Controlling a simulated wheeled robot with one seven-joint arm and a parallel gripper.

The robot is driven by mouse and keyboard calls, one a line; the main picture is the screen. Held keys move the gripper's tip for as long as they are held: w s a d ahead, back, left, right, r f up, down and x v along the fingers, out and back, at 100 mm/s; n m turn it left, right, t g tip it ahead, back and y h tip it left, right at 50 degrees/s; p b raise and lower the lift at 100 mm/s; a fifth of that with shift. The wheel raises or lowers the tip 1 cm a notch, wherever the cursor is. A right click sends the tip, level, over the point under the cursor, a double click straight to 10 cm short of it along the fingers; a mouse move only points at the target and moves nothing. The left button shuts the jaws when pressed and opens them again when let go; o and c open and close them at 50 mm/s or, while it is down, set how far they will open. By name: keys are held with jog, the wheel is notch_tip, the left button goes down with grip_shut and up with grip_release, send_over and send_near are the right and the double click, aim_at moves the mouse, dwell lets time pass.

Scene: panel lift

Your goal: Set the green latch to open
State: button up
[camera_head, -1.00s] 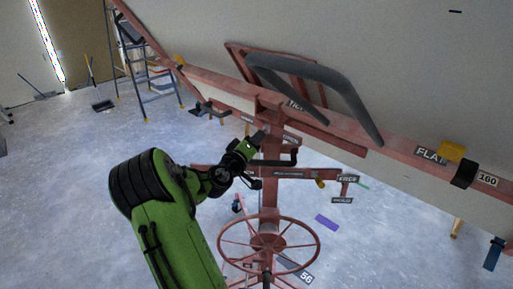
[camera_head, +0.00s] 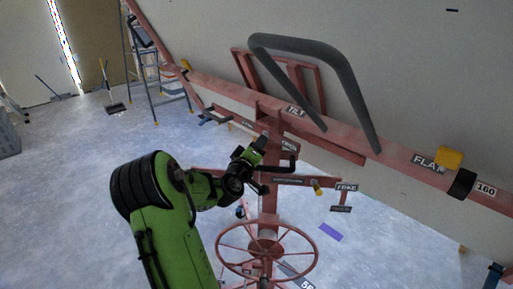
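My gripper (camera_head: 259,146), at the end of my green arm, is in front of the upright red post (camera_head: 269,200), just left of a plate reading OPEN (camera_head: 289,145). Its fingers are small and dark, and I cannot tell whether they are open, shut or holding anything. I cannot pick out the green latch; green at the gripper blends with my arm, and the gripper covers that part of the post. A second small plate (camera_head: 248,125), too small to read, is up and left of the gripper.
A dark crank handle (camera_head: 291,162) sticks out right of the gripper. Below are a red handwheel (camera_head: 308,251) and a side bar with a plate reading FREE (camera_head: 346,187). Above, a long red beam (camera_head: 345,132) supports a large pale panel (camera_head: 420,70). A ladder (camera_head: 150,70) stands at the back left.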

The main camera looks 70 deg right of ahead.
jog(key=shift+o, duration=0.7)
jog(key=shift+w+a+f, duration=0.1)
jog(key=shift+a+f, duration=0.05)
jog(key=shift+a, duration=0.25)
jog(key=w+a+b, duration=0.1)
jog(key=a+b, duration=0.4)
jog(key=a, duration=1)
